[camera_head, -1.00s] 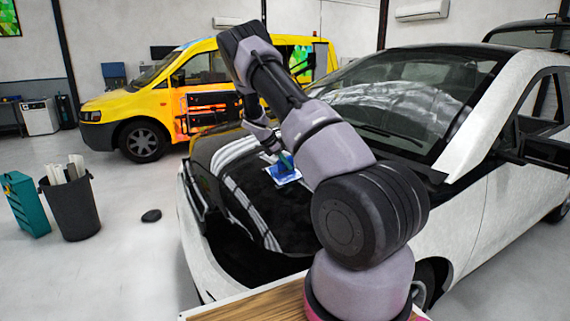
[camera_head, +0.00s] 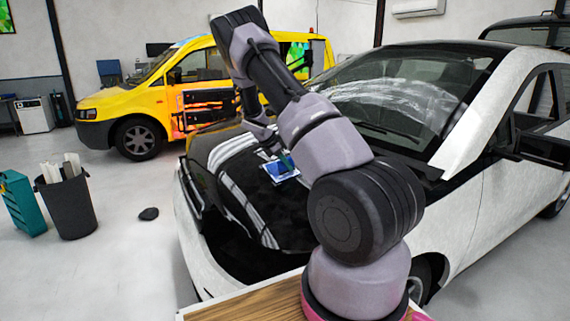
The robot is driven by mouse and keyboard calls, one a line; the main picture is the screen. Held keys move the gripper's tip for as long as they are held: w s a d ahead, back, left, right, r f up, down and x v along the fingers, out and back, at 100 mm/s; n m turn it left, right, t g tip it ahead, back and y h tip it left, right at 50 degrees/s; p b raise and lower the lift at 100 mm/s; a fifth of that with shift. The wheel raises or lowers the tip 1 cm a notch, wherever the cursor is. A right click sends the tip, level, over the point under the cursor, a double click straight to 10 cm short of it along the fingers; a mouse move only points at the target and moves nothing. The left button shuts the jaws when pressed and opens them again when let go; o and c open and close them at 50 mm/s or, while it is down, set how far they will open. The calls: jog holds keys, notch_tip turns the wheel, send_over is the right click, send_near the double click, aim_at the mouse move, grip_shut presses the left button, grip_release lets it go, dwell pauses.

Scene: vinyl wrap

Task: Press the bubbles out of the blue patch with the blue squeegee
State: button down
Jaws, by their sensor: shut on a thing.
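The blue patch (camera_head: 281,172) lies on the dark hood (camera_head: 255,200) of the white car, with lighter marks on its surface that are too small to make out as bubbles. My gripper (camera_head: 272,147) is above the patch, partly hidden by my arm. It is shut on the blue squeegee (camera_head: 285,160), a small blue-green piece that reaches down to the patch's upper right part. The squeegee seems to touch the patch, but I cannot tell for sure. My arm hides the area right of the patch.
The car's windshield (camera_head: 400,95) rises behind the hood. A wooden-topped surface (camera_head: 245,305) is at the bottom front. A black bin (camera_head: 68,205) with white rolls and a teal box (camera_head: 22,203) stand at left. A yellow van (camera_head: 150,100) is behind. The floor at left is mostly clear.

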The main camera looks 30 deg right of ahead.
jog(key=shift+s, duration=0.1)
jog(key=shift+s+f, duration=0.1)
jog(key=shift+s, duration=0.95)
jog(key=shift+s+f, duration=0.1)
jog(key=shift+s, duration=0.9)
notch_tip(320, 180, up, 7)
jog(key=a, duration=0.1)
jog(key=shift+s+a, duration=0.2)
jog(key=shift+a, duration=0.05)
jog(key=shift+f, duration=0.1)
